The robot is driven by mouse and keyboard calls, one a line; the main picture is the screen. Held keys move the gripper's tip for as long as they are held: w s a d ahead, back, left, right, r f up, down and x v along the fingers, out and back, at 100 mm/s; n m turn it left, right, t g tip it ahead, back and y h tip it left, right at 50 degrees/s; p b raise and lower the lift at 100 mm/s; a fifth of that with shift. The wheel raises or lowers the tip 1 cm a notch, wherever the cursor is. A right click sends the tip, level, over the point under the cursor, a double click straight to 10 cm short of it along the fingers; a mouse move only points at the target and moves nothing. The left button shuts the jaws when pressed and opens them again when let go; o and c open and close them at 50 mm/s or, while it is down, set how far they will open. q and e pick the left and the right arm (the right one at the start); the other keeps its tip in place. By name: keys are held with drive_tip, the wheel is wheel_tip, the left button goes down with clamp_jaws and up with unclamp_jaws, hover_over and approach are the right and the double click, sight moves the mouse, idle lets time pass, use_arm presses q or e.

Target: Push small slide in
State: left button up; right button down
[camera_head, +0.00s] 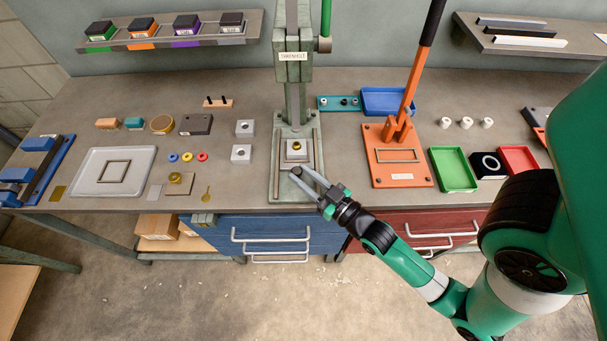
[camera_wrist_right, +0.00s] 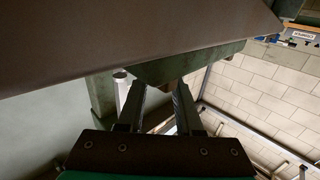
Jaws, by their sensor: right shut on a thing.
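The small slide (camera_head: 296,158) lies between two rails on the bed of the green fly press (camera_head: 295,72). A light square block (camera_head: 297,147) with a brass piece on it sits on the slide. My right gripper (camera_head: 302,170) is at the front of the press bed, its fingers pointing in toward the slide and shut on its front end. The exact contact is too small to make out. In the right wrist view the fingers (camera_wrist_right: 160,88) stand apart below a green metal edge (camera_wrist_right: 190,62); the grasp is hidden there. My left gripper is not in view.
An orange lever press (camera_head: 400,160) stands right of the fly press, with a green tray (camera_head: 453,170) beside it. Left are light metal blocks (camera_head: 241,154) and a pale tray (camera_head: 84,181). Blue drawers (camera_head: 275,233) are under the bench's front edge.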

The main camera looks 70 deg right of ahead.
drive_tip(key=shift+s+a, duration=0.2)
drive_tip(key=shift+a, duration=0.35)
drive_tip(key=c, duration=0.8)
unclamp_jaws()
drive_tip(key=shift+o, duration=1)
drive_tip(key=shift+d, duration=0.1)
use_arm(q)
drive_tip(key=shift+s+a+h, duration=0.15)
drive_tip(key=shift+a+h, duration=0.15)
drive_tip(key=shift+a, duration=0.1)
use_arm(e)
drive_tip(key=shift+o, duration=0.2)
